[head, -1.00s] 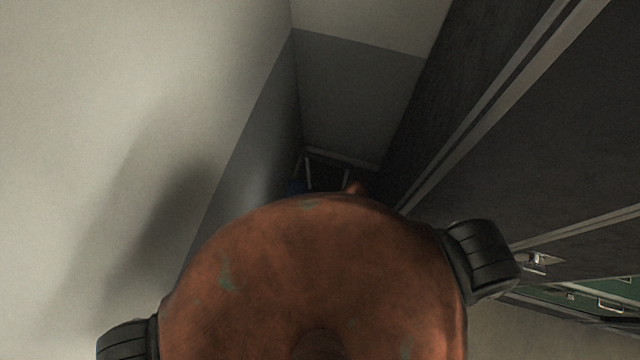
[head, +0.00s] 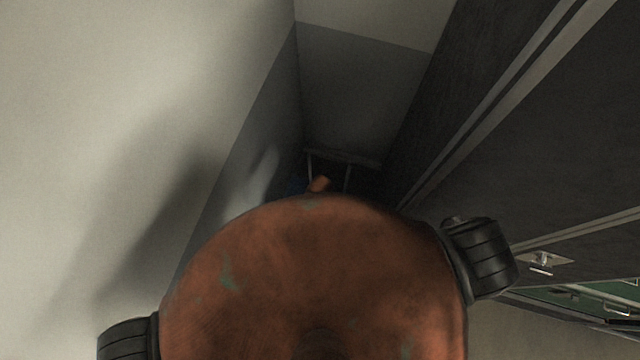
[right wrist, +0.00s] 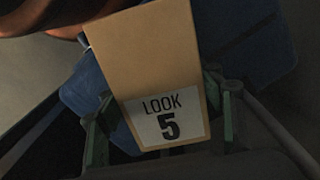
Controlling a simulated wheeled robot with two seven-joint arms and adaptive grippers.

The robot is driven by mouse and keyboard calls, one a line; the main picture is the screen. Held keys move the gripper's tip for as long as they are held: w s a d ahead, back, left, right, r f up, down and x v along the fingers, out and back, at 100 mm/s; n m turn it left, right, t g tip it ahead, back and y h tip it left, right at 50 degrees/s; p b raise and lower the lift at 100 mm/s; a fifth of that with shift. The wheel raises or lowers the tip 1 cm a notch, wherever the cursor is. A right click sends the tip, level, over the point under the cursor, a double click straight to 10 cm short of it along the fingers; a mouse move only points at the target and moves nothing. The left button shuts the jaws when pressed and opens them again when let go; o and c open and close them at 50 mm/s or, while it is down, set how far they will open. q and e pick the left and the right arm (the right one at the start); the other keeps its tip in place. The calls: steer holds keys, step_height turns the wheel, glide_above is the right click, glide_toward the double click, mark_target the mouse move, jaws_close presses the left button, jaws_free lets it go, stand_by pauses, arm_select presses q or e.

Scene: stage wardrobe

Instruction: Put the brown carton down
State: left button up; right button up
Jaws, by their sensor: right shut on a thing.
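In the right wrist view the brown carton (right wrist: 145,60) is a tan box with a white label reading "LOOK 5" on its near end. My right gripper (right wrist: 162,118) is shut on it, with a dark green finger on each side. In the head view my own orange body covers the lower middle, and I cannot make out the carton there. My left gripper is in neither current view.
A blue flat thing (right wrist: 245,45) lies behind the carton. In the head view a pale wall (head: 90,120) stands close on the left and dark cabinet fronts (head: 530,130) on the right. A thin metal frame (head: 345,160) stands in the dark gap between them.

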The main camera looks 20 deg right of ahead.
steer(key=shift+w+f, duration=0.1)
steer(key=shift+f, duration=0.25)
steer(key=o, duration=1)
arm_select(q)
steer(key=shift+s+f, duration=0.15)
arm_select(e)
steer(key=o, duration=0.4)
step_height(320, 180, up, 11)
steer(key=shift+a+r+p, duration=0.1)
steer(key=shift+p, duration=1.05)
steer(key=shift+r, duration=0.55)
arm_select(q)
step_height(320, 180, up, 3)
steer(key=shift+a+f, duration=0.1)
steer(key=shift+f, duration=0.1)
